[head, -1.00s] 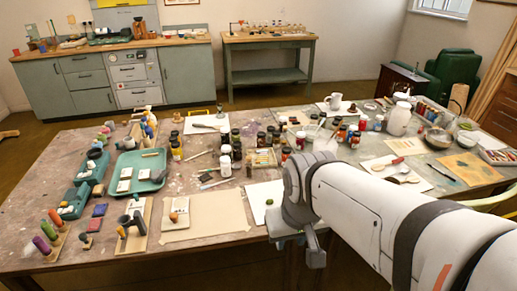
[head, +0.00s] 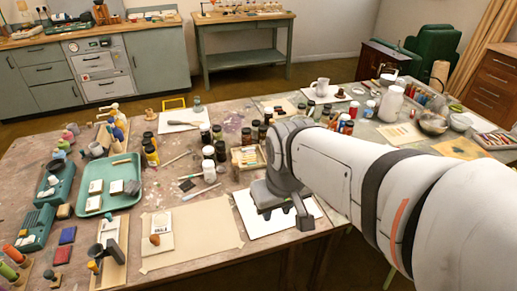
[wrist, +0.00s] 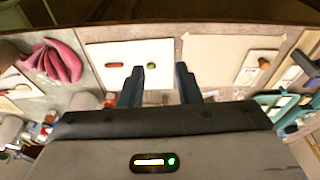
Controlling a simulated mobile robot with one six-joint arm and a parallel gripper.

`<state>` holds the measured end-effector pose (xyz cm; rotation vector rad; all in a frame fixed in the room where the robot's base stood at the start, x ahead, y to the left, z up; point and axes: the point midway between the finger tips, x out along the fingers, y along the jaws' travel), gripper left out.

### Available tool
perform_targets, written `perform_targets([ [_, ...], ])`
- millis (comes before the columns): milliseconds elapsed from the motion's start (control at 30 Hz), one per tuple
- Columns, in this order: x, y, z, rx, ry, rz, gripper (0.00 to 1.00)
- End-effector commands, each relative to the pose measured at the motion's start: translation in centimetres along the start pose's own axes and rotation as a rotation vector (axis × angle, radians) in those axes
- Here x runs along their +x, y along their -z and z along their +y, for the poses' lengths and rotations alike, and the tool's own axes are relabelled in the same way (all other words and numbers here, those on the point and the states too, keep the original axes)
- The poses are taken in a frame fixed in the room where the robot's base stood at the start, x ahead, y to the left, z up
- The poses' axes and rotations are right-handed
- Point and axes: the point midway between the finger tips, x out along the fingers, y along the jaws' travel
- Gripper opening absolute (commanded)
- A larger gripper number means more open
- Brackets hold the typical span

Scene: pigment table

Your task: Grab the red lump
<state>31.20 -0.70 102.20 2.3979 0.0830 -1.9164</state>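The red lump (wrist: 113,65) lies on a white sheet (wrist: 132,48), a small elongated piece near the sheet's edge. A green lump (wrist: 151,66) lies on the same sheet to its right. My gripper (wrist: 160,84) is open and empty, its two dark fingers reaching over the sheet's edge in the wrist view. The green lump lies between the fingers' directions; the red lump is left of the left finger. In the head view my gripper (head: 282,208) hangs over the white sheet (head: 250,228), and my arm hides both lumps.
A tan sheet (head: 205,235) and a white tile with an orange-brown lump (head: 155,240) lie left of the white sheet. A teal tray (head: 97,172) is farther left. Several jars and bottles (head: 209,170) stand behind. A pink, folded item (wrist: 60,62) shows in the wrist view.

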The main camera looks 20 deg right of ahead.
Motion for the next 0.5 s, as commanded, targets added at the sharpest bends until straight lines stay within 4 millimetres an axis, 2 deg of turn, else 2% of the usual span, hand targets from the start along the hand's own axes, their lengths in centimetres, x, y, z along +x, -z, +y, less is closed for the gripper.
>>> perform_targets([
  [267,5.9,4.7,3.7,-0.507,0.013,-0.007,0.31],
  [500,11.8,8.6,8.6,-1.019,0.019,0.0,0.31],
])
